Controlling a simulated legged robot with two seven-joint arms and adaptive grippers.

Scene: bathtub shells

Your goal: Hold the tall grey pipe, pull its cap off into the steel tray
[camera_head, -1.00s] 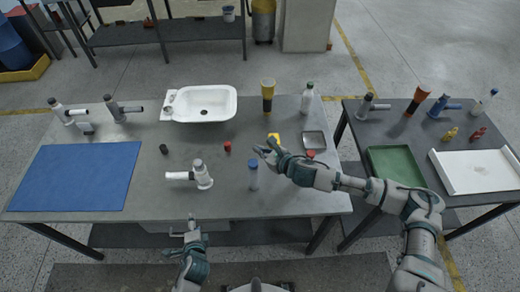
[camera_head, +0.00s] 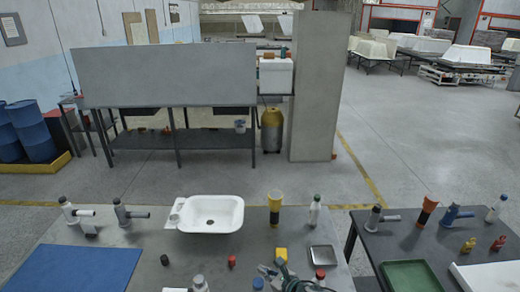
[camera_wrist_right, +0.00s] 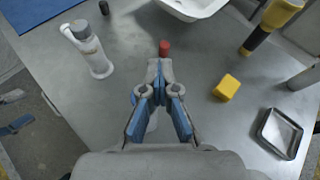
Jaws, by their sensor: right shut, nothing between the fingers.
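My right gripper (camera_head: 272,270) is shut and empty above the table, left of the tray and close to the yellow block (camera_head: 281,254). In the right wrist view its fingertips (camera_wrist_right: 160,68) meet just short of a small red cap (camera_wrist_right: 164,47). My left gripper is outside the head view.
A white pipe tee (camera_wrist_right: 90,50) stands left of my right gripper. A blue mat (camera_head: 72,271) covers the left. A second table holds a green tray (camera_head: 411,277).

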